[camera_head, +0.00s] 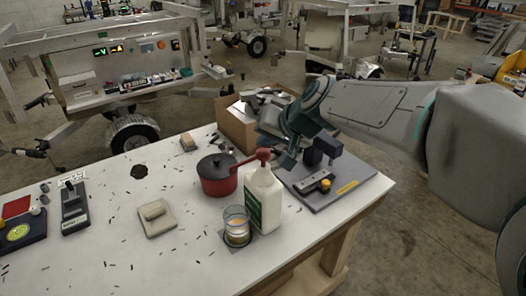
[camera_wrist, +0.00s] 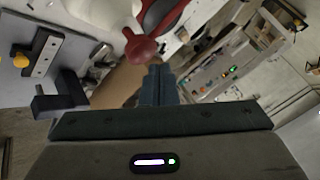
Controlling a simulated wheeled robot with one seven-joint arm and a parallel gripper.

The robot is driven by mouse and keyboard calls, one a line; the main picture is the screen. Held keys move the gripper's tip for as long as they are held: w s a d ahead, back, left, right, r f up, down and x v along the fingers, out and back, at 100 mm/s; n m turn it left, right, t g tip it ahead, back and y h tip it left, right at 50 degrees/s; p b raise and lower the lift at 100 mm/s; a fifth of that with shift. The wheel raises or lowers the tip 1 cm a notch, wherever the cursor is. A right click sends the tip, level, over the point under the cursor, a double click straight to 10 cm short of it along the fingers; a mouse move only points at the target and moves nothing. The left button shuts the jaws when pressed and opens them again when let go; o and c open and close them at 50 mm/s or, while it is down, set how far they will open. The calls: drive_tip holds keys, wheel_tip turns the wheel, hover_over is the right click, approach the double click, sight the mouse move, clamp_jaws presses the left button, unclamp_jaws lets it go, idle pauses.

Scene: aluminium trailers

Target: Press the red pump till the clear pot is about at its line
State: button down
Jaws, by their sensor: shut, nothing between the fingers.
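The red pump (camera_head: 263,155) tops a white bottle (camera_head: 264,198) with a green label, standing upright on the table. The red pump head also shows in the wrist view (camera_wrist: 141,49), just beyond my fingertips. The clear pot (camera_head: 236,224) stands in front of the bottle, to its left, on a dark square. Some amber liquid shows low in it; I cannot make out its line clearly. My gripper (camera_head: 286,160) is just right of the pump head in the head view. In the wrist view its fingers (camera_wrist: 158,72) are together and empty, and appear apart from the pump.
A grey plate with a dark fixture (camera_head: 325,183) lies to the right. A cardboard box (camera_head: 236,127) is behind.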

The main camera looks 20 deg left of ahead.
sight(263, 152)
drive_tip(key=shift+f+b, duration=0.35)
drive_tip(key=shift+b, duration=0.05)
drive_tip(key=shift+f+b, duration=1.05)
drive_tip(key=shift+f, duration=0.1)
idle(1.1)
drive_tip(key=shift+r, duration=0.15)
drive_tip(key=shift+r+p, duration=1.1)
drive_tip(key=shift+r, duration=0.3)
drive_tip(key=shift+r+p, duration=1.8)
drive_tip(key=shift+r, duration=0.75)
